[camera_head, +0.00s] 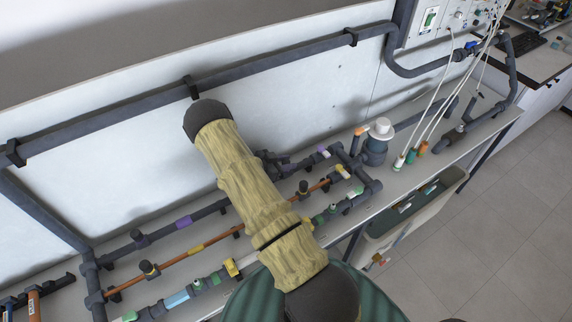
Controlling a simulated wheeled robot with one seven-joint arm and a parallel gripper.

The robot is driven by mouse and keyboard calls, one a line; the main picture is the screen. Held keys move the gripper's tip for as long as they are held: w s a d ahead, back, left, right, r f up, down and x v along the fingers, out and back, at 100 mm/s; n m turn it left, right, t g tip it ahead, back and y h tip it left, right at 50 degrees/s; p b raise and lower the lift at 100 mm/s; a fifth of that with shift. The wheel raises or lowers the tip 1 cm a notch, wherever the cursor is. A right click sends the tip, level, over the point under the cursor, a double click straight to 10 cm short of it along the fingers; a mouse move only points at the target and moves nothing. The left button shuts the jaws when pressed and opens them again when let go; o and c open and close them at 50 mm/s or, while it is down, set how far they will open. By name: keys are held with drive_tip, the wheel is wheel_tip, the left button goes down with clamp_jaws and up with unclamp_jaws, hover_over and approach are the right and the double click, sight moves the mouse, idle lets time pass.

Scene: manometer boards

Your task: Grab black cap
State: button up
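My arm, in a yellowish sleeve with dark ends, crosses the middle of the head view and hides part of the pipework. I cannot make out my gripper or its fingers. A dark shape (270,163) beside the arm is too unclear to name.
A grey pipe (270,68) runs along the white back panel (130,125). A grey fitting with a white top (381,128) stands on the bench at right. White tubes (437,98) hang down to coloured ends. A bin (425,205) is below the bench edge, beside open floor (500,235).

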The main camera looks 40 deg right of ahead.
sight(286, 161)
drive_tip(key=shift+r, duration=0.15)
wheel_tip(286, 161, up, 10)
drive_tip(key=shift+f+b, duration=0.15)
drive_tip(key=shift+b, duration=0.75)
